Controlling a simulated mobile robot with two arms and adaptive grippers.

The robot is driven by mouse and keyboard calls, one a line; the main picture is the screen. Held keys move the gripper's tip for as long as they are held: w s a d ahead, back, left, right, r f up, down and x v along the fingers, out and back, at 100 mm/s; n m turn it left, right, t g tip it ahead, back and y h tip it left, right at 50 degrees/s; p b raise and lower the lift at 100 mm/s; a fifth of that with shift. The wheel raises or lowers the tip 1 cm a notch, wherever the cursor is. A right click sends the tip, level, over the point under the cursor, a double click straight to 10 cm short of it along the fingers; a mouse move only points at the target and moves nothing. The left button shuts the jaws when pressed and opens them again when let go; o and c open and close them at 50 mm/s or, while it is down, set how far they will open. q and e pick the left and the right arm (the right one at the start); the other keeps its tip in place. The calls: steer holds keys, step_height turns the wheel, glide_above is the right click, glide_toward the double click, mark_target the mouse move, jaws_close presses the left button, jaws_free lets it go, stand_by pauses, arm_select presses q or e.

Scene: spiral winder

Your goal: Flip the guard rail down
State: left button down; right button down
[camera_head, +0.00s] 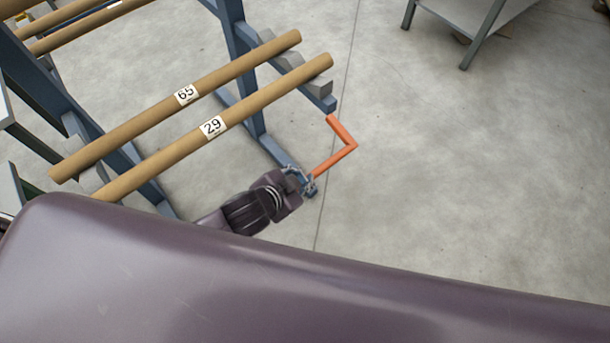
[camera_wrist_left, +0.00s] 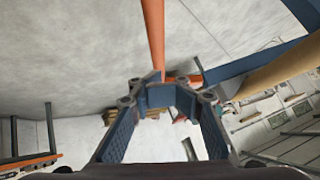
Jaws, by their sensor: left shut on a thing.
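The guard rail (camera_head: 349,148) is an orange bent bar at the end of the blue rack arm that bears the cardboard tubes. Its upper end meets the tip of that arm, and its lower end runs down-left to my left gripper (camera_head: 306,181). My left gripper is shut on this lower end. In the left wrist view the orange bar (camera_wrist_left: 153,38) runs from the top edge down to the fingers (camera_wrist_left: 166,92), which hide its end. My right gripper is not in view.
Two cardboard tubes marked 65 (camera_head: 240,66) and 29 (camera_head: 270,93) lie on the blue rack (camera_head: 236,40) left of the rail. A grey table (camera_head: 480,15) stands at the top right. The concrete floor right of the rail is clear.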

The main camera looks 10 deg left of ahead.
arm_select(q)
steer(key=f, duration=0.4)
steer(key=shift+s+d+f, duration=0.25)
steer(key=shift+d+f, duration=0.1)
